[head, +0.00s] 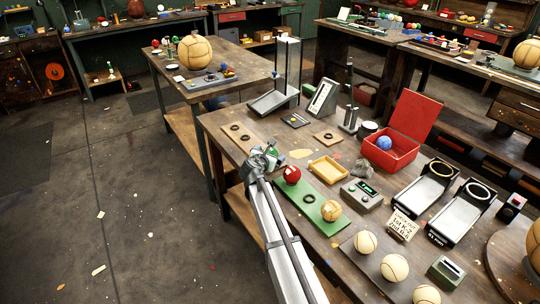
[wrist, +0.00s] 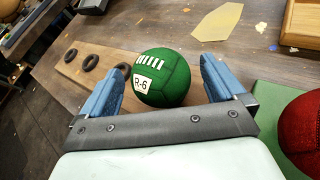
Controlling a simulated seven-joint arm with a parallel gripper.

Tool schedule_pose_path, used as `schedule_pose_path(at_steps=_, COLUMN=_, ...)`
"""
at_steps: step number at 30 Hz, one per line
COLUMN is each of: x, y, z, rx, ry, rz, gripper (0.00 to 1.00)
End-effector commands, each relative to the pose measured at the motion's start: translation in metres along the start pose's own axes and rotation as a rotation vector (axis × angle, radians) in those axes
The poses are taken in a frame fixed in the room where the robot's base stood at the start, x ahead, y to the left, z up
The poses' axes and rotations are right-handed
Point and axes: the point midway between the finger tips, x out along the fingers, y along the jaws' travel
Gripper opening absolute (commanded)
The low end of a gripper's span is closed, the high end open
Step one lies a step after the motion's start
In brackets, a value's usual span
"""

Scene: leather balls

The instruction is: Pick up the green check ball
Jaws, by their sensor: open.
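The green ball (wrist: 168,65) has a white label reading R-6 and a row of white stripes. In the wrist view it lies between and just beyond the two blue fingers of my gripper (wrist: 163,82). The fingers are open and I see a gap on the right side; contact on the left is unclear. In the head view my gripper (head: 264,160) is over the near-left part of the workbench, and only a bit of the green ball (head: 272,151) shows behind it.
A red ball (head: 292,174) sits close on the right, on a green board (head: 298,200) with a tan ball (head: 331,210). A wooden board (head: 238,146) with dark rings lies behind the gripper.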

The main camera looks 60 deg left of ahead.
Motion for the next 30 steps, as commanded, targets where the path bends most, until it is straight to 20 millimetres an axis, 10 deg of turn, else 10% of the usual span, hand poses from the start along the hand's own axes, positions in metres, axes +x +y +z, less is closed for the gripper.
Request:
schedule_pose_path(at_steps=11, x=0.015, y=-0.0001, z=-0.0003, rx=0.0, ry=0.0, rz=0.0, gripper=0.95)
schedule_pose_path(at_steps=30, x=0.0147, y=0.0002, z=-0.0003, rx=0.0, ry=0.0, rz=0.0, gripper=0.37)
